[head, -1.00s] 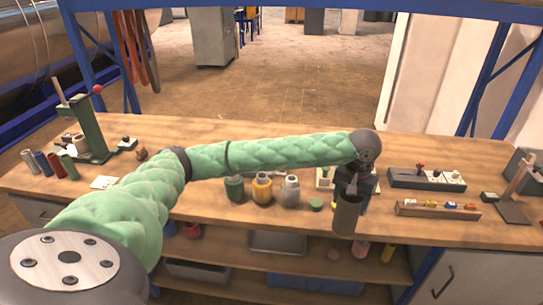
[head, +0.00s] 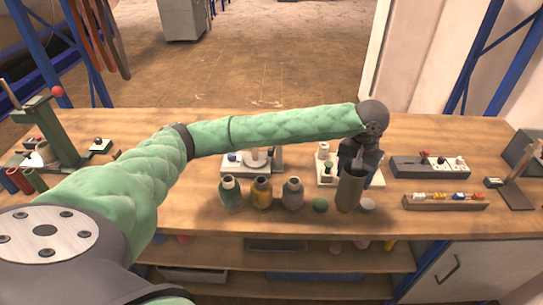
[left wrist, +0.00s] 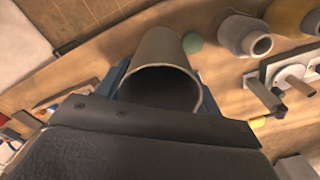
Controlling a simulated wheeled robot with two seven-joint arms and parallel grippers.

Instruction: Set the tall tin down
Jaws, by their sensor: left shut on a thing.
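The tall tin (head: 350,191) is a dark grey-brown open cylinder near the front edge of the wooden bench (head: 300,224). My left gripper (head: 359,166) is shut on it, and the tin looks about upright. In the left wrist view the tin (left wrist: 163,56) shows its open mouth towards the camera, between the fingers of my left gripper (left wrist: 160,90). I cannot tell whether the tin's bottom touches the bench top. My right gripper does not show.
Just left of the tin is a green lid (head: 320,205); a grey lid (head: 367,206) is close on its right. Green (head: 230,194), yellow (head: 262,192) and grey (head: 293,193) jars stand further left. A bead rack (head: 446,202) lies right. Bare bench lies between.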

